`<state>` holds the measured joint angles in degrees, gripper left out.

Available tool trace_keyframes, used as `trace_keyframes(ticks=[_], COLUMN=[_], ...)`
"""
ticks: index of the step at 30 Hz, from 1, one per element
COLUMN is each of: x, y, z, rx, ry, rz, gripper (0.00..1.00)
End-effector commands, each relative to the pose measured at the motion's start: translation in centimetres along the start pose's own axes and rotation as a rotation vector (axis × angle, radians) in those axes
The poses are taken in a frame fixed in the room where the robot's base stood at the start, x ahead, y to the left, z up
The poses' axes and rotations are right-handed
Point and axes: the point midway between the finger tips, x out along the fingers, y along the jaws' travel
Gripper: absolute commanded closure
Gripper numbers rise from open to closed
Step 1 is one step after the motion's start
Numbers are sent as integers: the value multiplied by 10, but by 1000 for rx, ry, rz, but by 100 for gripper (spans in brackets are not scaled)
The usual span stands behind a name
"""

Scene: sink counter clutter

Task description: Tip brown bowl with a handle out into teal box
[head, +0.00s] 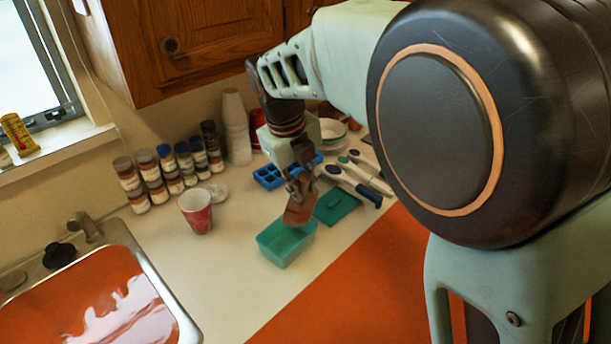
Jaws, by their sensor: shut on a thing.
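My gripper (301,185) is shut on the brown bowl with a handle (298,212). The bowl hangs tilted below the fingers, just above the far right part of the teal box (283,258). The teal box is open at the top and stands on the counter; its visible inside looks empty. The inside of the bowl and its contents are hidden from this view. The fingers cover part of the bowl's upper end.
A flat teal lid (337,206) lies right of the box. A red and white cup (196,211), a blue tray (268,177), several bottles and brushes (352,187) stand or lie around. The sink (125,300) is at left. Counter left of the box is clear.

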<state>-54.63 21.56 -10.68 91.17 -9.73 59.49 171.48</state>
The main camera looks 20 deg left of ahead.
Motion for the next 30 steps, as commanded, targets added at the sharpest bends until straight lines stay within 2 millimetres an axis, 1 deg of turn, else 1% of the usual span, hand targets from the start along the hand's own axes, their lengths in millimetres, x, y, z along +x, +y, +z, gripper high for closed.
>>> trace_keyframes(ticks=[1, 3, 6, 12, 15, 18, 30], x=[0, 0, 1, 10, 18, 23, 32], y=[-5, -8, -16, -26, -28, -28, -33], z=[-4, -7, -18, -33, -38, -40, -49], rx=[12, 18, 42, 77, 92, 95, 119], ry=[-17, -41, -101, -210, -254, -280, -349], rz=[13, 31, 81, 173, 212, 230, 292], gripper=[100, 100, 100, 100, 100, 100, 100])
